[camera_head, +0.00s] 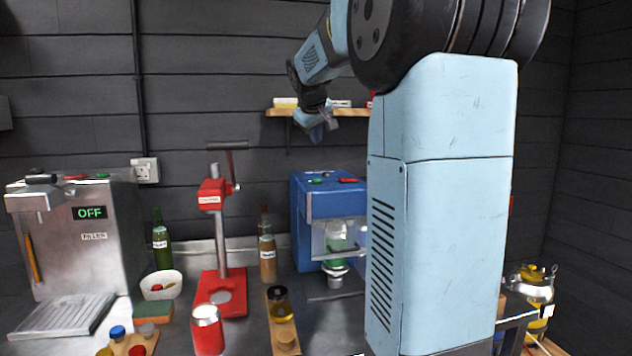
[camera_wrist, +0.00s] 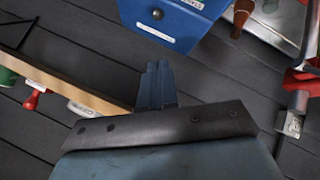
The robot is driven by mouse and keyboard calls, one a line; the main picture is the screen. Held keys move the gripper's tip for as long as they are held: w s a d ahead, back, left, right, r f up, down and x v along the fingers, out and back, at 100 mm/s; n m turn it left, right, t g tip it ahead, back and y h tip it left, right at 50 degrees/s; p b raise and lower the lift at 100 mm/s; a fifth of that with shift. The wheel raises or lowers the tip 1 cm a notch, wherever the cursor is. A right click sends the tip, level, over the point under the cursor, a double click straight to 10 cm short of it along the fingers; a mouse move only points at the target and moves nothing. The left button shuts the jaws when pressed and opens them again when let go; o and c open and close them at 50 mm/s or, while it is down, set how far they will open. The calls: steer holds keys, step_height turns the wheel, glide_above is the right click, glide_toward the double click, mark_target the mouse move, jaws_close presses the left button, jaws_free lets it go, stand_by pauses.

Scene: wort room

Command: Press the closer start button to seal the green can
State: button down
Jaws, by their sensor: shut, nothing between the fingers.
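The closer is a blue machine (camera_head: 300,215) against the back wall in the head view. A green button (camera_head: 315,181) and a red button (camera_head: 348,180) sit on its top. The green can (camera_head: 336,238) stands in its front bay behind a clear guard. My gripper (camera_head: 318,130) is above the machine, apart from the buttons, with its fingers shut and empty. The wrist view shows the shut fingers (camera_wrist: 157,85) and part of the blue machine (camera_wrist: 170,18) at the top; no button can be made out there.
A wooden shelf (camera_head: 345,112) is on the wall close behind my gripper. A red lever press (camera_head: 215,240) and a brown bottle (camera_head: 267,258) stand left of the closer. A steel filler (camera_head: 110,240) reading OFF is at far left. My column hides the counter's right part.

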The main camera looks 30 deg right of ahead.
mark_target(316, 180)
steer(key=shift+f, duration=4.4)
steer(key=shift+f, duration=0.1)
steer(key=shift+f, duration=0.25)
steer(key=shift+f, duration=0.4)
steer(key=shift+r, duration=0.85)
steer(key=shift+r, duration=0.1)
steer(key=shift+r, duration=2.4)
